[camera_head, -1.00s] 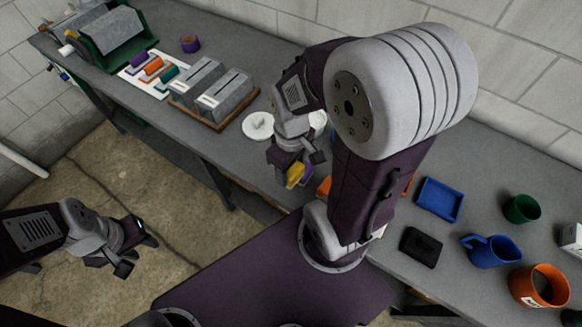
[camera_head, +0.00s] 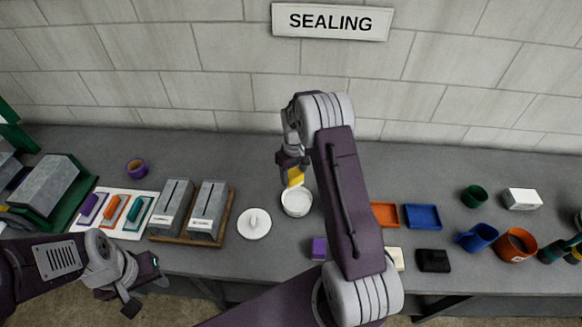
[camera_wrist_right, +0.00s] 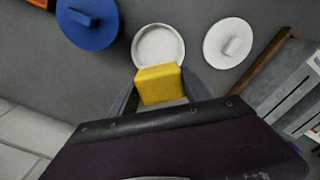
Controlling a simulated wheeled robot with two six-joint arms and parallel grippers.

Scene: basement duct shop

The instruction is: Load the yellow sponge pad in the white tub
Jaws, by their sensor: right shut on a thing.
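The yellow sponge pad (camera_head: 295,176) is held in my right gripper (camera_head: 292,172), which is shut on it above the bench. In the right wrist view the yellow pad (camera_wrist_right: 160,84) sits between the two fingers (camera_wrist_right: 158,92). The white tub (camera_head: 297,203) stands open on the bench, just below and beside the pad. In the right wrist view the tub (camera_wrist_right: 158,36) appears just beyond the pad, and its visible inside looks empty. My left gripper (camera_head: 140,290) is at the lower left, away from the tub; its jaw gap is unclear.
A white lid with a knob (camera_head: 254,224) lies left of the tub. A blue lid (camera_wrist_right: 88,22) shows in the right wrist view. Grey blocks on a wooden base (camera_head: 190,210) stand further left. Orange (camera_head: 384,215) and blue (camera_head: 423,217) trays lie to the right.

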